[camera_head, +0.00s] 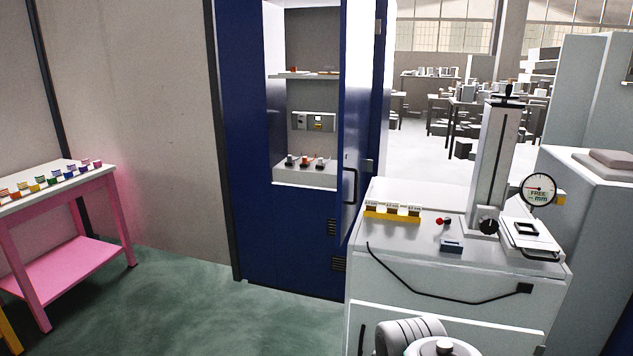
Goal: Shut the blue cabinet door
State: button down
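The tall blue cabinet (300,240) stands in the middle of the view against the wall. A large opening or window in its blue front shows pale shelves (300,74) with small items inside. A black handle (349,186) is on the blue door panel (355,90) at the right. I cannot tell clearly how far the door stands from the cabinet frame. The white workbench hides the lower right of the cabinet. My gripper is not in view; rounded grey parts at the bottom edge seem to be my own arm.
A white workbench (450,328) with a dial gauge (538,190) and small parts stands close in front on the right. A pink table (112,212) with coloured blocks is at the left. Green floor (215,310) between them is clear up to the cabinet.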

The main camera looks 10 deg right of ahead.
aim_at(357, 17)
jog(key=u, duration=0.5)
jog(key=i, duration=0.75)
jog(key=u, duration=0.25)
